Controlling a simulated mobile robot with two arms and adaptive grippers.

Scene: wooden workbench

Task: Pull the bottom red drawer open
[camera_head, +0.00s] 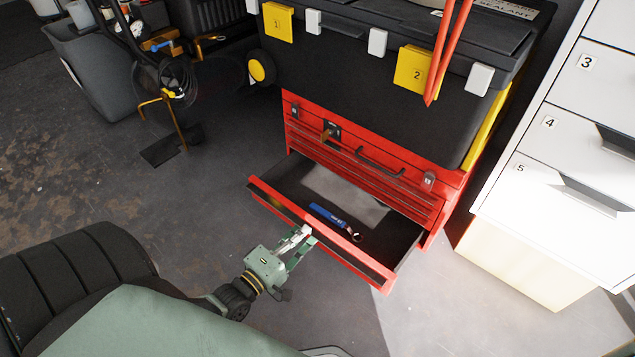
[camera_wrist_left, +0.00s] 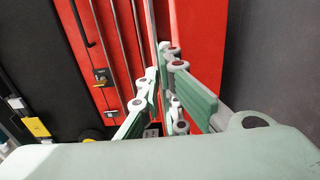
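The bottom red drawer (camera_head: 376,272) of the red tool chest (camera_head: 385,138) is pulled well out, in the head view. Its dark inside shows, with a grey sheet (camera_head: 345,195) and a blue-handled wrench (camera_head: 328,215) lying in it. My left gripper (camera_head: 308,236) is at the middle of the drawer's front edge. In the left wrist view, its green fingers (camera_wrist_left: 158,62) are close together around a thin edge of the red drawer front; the exact contact is partly hidden. My right gripper is not in view.
Black tool boxes with yellow latches (camera_head: 412,70) stand on the chest. A white numbered cabinet (camera_head: 555,190) is close on the right. A grey bin (camera_head: 95,75) and a black hose reel are at the back left. The floor before the drawer is clear.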

